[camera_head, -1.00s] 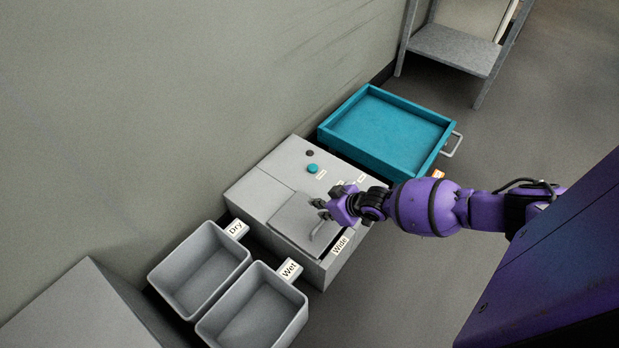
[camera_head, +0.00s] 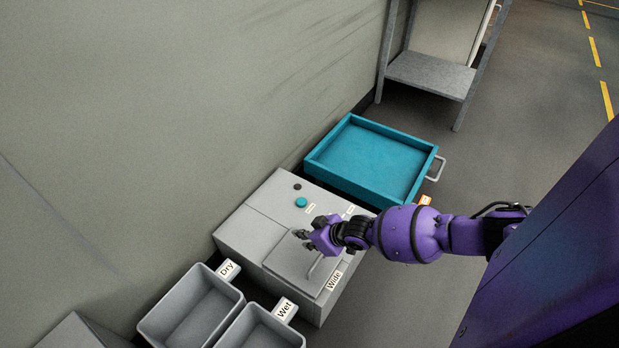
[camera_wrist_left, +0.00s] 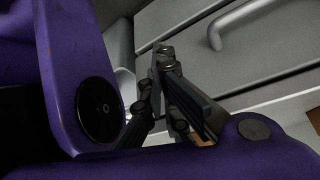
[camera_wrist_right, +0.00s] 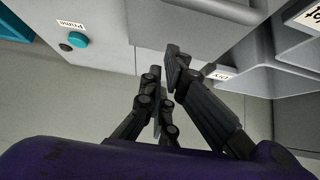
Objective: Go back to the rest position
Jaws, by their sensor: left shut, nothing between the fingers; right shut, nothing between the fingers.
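My right gripper (camera_head: 307,240) is over the lid of the grey machine (camera_head: 250,225), near its curved handle (camera_head: 316,268). In the right wrist view its dark fingers (camera_wrist_right: 172,65) are shut and empty, in front of the machine's grey side. I cannot tell whether it touches the lid. My left gripper is outside the head view. In the left wrist view its fingers (camera_wrist_left: 162,60) are shut and empty, close to a grey surface with a bar handle (camera_wrist_left: 240,20).
A teal tray (camera_head: 340,133) stands behind the machine. Grey bins labelled Dry (camera_head: 152,325) and Wet (camera_head: 297,338) stand in front. A teal button (camera_head: 300,202) is on the machine's top. A grey shelf (camera_head: 430,75) stands at the back; open floor lies right of it.

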